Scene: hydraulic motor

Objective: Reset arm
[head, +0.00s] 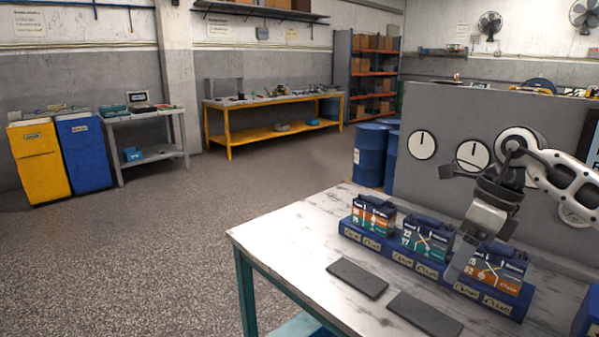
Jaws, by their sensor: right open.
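My right arm (563,175) comes in from the right, above the white table (290,235). My right gripper (476,250) points down and is open, in front of a blue rack (400,258). One pale finger overlaps the rack and its rightmost box in the picture; I cannot tell whether it touches them. The rack holds three labelled boxes: a left one (373,216), a middle one (427,240) and a right one (503,272), partly hidden by the gripper. I see nothing held between the fingers. My left gripper is not in view.
Two dark flat plates (357,278) (425,314) lie on the table in front of the rack. A grey panel with round dials (421,145) stands behind it. Blue barrels (371,155) stand beyond the table. The floor at left is clear, up to yellow and blue bins (41,160) (85,155).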

